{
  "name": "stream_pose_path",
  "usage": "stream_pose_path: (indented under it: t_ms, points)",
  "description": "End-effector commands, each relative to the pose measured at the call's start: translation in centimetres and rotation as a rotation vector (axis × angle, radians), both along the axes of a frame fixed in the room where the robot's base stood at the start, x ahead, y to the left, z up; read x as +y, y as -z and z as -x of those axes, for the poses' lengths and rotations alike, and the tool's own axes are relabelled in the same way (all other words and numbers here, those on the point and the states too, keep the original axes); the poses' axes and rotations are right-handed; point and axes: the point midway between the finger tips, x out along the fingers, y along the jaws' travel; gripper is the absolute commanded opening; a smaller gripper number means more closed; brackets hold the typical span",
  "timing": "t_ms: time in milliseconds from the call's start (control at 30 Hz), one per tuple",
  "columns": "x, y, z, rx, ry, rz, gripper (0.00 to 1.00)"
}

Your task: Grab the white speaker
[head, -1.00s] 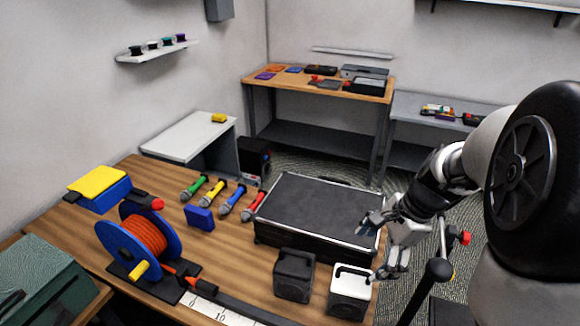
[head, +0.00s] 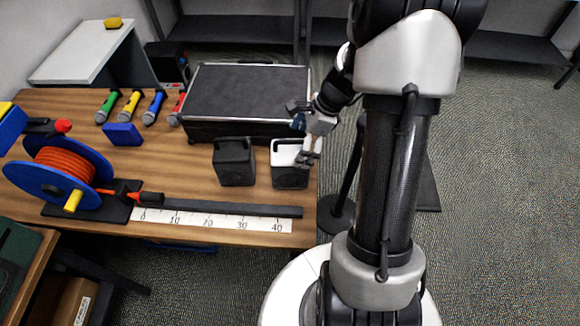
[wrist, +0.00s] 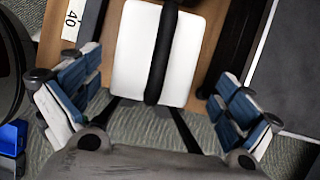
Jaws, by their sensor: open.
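The white speaker (head: 289,153) stands upright near the right edge of the wooden table, with a dark front and a black handle. In the wrist view its white top (wrist: 180,55) lies ahead of and between the fingers, crossed by the black handle (wrist: 161,50). My gripper (head: 304,140) is open above the speaker's right side, close to the handle. In the wrist view the gripper (wrist: 155,100) shows its two blue-padded fingers spread wide with nothing between the pads. Whether a finger touches the speaker cannot be told.
A black speaker (head: 234,162) stands just left of the white one. A large black case (head: 250,95) lies behind. A ruler strip (head: 210,219) runs along the front. A cable reel (head: 62,170) and several microphones (head: 153,108) are at left. The floor is open to the right.

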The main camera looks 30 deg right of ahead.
Motion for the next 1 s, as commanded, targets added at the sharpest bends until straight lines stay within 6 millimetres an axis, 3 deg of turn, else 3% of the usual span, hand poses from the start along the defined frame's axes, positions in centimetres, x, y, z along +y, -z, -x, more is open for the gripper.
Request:
stream_pose_path:
  t_ms: [167, 500, 733, 1000]
  points:
    - [0.4, 0.8, -0.1, 0.0, -0.001, 0.001, 0.98]
    - [2.6, 4.8, -0.6, 0.001, 0.0, 0.0, 0.98]
    - [2.6, 4.8, -0.7, 0.0, 0.0, 0.001, 0.98]
    - [2.6, 4.8, -0.7, 0.0, 0.0, 0.001, 0.81]
